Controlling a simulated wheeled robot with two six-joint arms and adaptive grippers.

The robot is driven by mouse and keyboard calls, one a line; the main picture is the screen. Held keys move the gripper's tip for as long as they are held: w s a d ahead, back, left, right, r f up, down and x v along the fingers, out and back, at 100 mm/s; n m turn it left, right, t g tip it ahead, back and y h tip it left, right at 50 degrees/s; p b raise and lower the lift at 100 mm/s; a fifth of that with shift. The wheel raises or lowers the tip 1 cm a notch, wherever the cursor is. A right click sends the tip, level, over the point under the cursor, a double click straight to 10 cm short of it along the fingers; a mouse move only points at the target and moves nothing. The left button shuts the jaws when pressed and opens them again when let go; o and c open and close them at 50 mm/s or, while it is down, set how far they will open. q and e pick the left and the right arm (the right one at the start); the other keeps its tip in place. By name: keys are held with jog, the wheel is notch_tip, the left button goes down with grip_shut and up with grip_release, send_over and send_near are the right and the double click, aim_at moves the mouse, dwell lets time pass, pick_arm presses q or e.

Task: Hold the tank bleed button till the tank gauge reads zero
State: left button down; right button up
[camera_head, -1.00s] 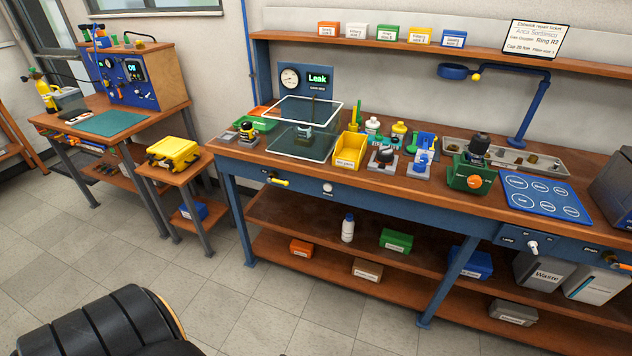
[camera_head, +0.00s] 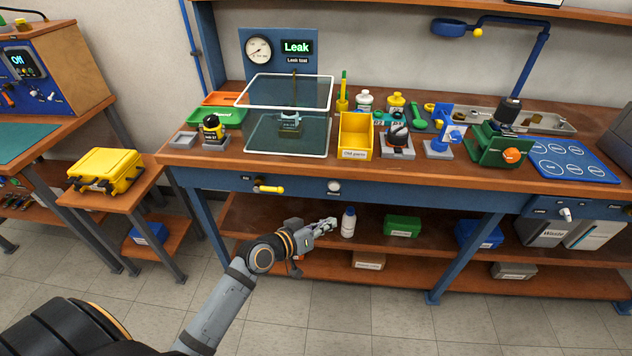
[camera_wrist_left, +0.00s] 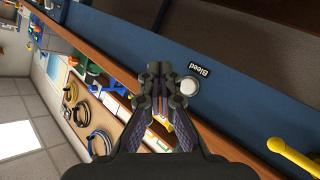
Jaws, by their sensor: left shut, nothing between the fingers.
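The bleed button (camera_head: 334,187) is a round white knob on the blue front rail of the bench. In the left wrist view the button (camera_wrist_left: 189,86) sits just right of my fingertips, beside its "Bleed" label. My left gripper (camera_head: 332,224) is shut and empty, in front of and below the button in the head view. The wrist view shows its fingertips (camera_wrist_left: 160,72) together, with no clear contact with the button. The tank gauge (camera_head: 258,50) is a round white dial on the blue back panel; its value is too small to read. My right gripper is out of view.
A yellow lever (camera_head: 269,188) sticks out of the rail left of the button; it also shows in the wrist view (camera_wrist_left: 293,157). A "Leak" display (camera_head: 297,47) glows beside the gauge. A white bottle (camera_head: 348,223) stands on the shelf (camera_head: 285,215) close to my left gripper.

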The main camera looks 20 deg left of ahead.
aim_at(334, 186)
pick_arm(q)
jog(key=w+b, duration=0.1)
jog(key=w, duration=0.2)
jog(key=w+a+r+b, duration=0.1)
jog(key=w, duration=0.1)
jog(key=w+a, duration=0.1)
jog(key=w, duration=0.2)
jog(key=shift+w+a+r+b, duration=0.1)
jog(key=shift+w+r+b, duration=0.1)
jog(key=shift+w+b, duration=0.15)
jog(key=shift+s, duration=0.1)
dwell(0.6)
dwell(0.8)
jog(key=shift+w+a, duration=0.1)
jog(key=shift+w, duration=0.35)
